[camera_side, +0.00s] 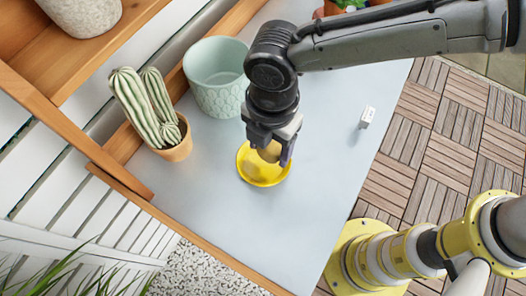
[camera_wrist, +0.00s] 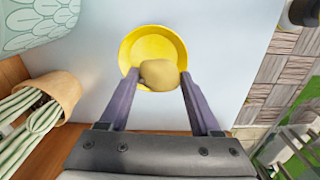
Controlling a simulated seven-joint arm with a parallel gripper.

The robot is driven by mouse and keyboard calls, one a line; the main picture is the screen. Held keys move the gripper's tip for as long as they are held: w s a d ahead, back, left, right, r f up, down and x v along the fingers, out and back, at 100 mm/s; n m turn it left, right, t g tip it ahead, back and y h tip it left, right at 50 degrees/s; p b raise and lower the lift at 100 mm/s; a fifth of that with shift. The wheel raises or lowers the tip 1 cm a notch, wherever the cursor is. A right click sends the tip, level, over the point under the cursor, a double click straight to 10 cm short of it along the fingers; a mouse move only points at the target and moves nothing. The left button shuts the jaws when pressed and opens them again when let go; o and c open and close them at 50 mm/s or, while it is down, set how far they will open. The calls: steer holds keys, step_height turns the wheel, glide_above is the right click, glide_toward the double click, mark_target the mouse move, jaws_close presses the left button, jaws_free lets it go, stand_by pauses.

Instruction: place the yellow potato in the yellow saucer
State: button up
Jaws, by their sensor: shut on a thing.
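The yellow potato (camera_wrist: 160,73) is held between the two fingertips of my gripper (camera_wrist: 159,77), which is shut on it. In the side view the potato (camera_side: 269,152) shows partly, between the fingers of my gripper (camera_side: 270,150). The yellow saucer (camera_wrist: 153,37) lies on the grey table, and the potato is over its near part in the wrist view. In the side view the saucer (camera_side: 262,180) is directly below and behind the fingers. I cannot tell whether the potato touches the saucer.
A pale green pot (camera_side: 218,85) and a potted cactus (camera_side: 178,145) stand left of my gripper on the grey table (camera_side: 320,190). A small white block (camera_side: 367,117) lies to the right.

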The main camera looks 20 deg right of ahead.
mark_target(263, 164)
steer(key=shift+w+a+f, duration=0.3)
steer(key=shift+a+f, duration=0.25)
steer(key=shift+f, duration=1.65)
steer(key=shift+f, duration=0.1)
steer(key=o, duration=1.1)
step_height(263, 164, up, 12)
steer(key=shift+d+r, duration=0.1)
steer(key=shift+r, duration=0.05)
